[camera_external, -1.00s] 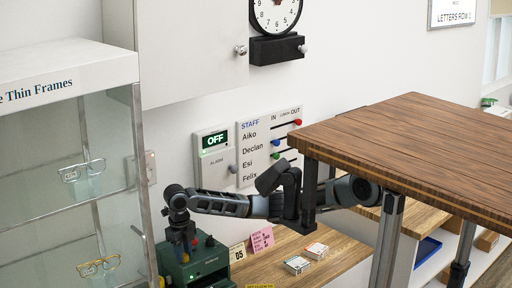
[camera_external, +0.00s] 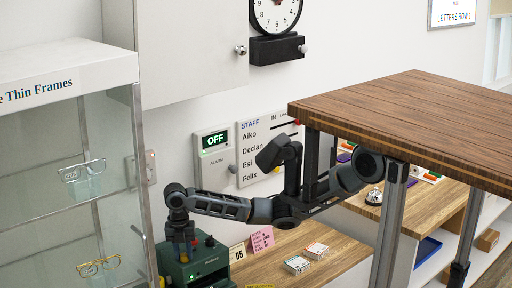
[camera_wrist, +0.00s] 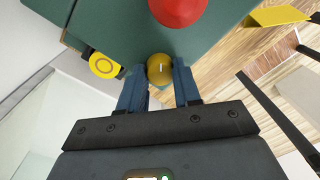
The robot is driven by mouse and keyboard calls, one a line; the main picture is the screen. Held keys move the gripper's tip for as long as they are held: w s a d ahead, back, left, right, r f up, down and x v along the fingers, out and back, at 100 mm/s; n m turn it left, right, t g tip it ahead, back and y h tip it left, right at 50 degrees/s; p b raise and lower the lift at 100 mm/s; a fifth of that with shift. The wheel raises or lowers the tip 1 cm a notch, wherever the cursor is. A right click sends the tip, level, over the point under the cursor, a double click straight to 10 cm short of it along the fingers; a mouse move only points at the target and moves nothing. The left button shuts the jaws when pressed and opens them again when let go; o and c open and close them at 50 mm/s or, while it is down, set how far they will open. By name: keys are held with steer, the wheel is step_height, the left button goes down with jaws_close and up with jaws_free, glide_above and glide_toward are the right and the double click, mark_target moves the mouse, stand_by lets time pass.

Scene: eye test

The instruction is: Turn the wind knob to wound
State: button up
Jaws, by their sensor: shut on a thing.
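A green box-shaped device (camera_external: 205,262) stands on the wooden counter, at lower left in the external view. A small gold-yellow knob (camera_wrist: 160,70) with a short pale mark sits on its green face in the wrist view. No label for it is readable. My gripper (camera_wrist: 160,84) has its two blue fingers on either side of this knob and is shut on it. In the external view, my gripper (camera_external: 184,250) points down at the device's left part, and the knob is hidden there.
A red dome (camera_wrist: 178,10) and a yellow round part (camera_wrist: 105,65) lie close to the fingers. A glass display case (camera_external: 75,200) stands left of my arm. A raised wooden tabletop (camera_external: 410,120) is at right.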

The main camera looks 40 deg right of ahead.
steer(key=m, duration=1.2)
steer(key=shift+m+y, duration=0.3)
steer(key=shift+m, duration=0.1)
steer(key=m, duration=0.6)
steer(key=shift+d, duration=0.1)
steer(key=m, duration=0.6)
steer(key=shift+m, duration=0.3)
steer(key=m, duration=0.5)
steer(key=shift+m+t, duration=0.3)
steer(key=m, duration=1.2)
steer(key=shift+r+m, duration=0.1)
steer(key=shift+m, duration=0.2)
steer(key=m, duration=0.5)
steer(key=shift+m, duration=0.4)
